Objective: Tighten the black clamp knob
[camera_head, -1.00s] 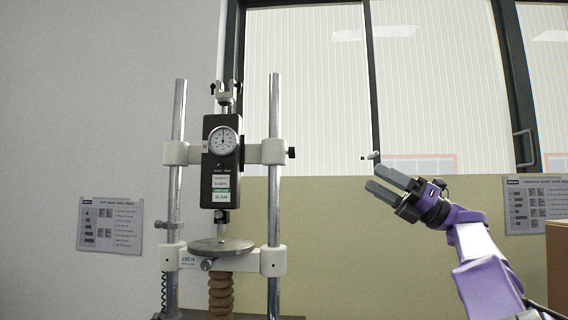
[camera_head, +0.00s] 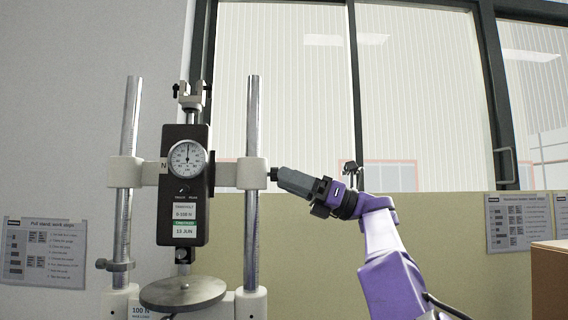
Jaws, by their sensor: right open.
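The black clamp knob (camera_head: 272,174) sticks out to the right from the white clamp block (camera_head: 252,173) on the right steel column of the tester. My right gripper (camera_head: 284,178) comes in from the right, with its grey fingertips at the knob's outer end. The jaws are open, but the fingers overlap in this view, so only one shows clearly. The fingertips cover part of the knob; I cannot tell whether they touch it or reach around it. My left gripper is out of view.
The tester's black gauge body (camera_head: 184,215) with its round dial (camera_head: 187,158) hangs between two steel columns. A round metal plate (camera_head: 183,293) lies below it. A brown box (camera_head: 549,285) stands at the far right. The space between the tester and my right forearm is free.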

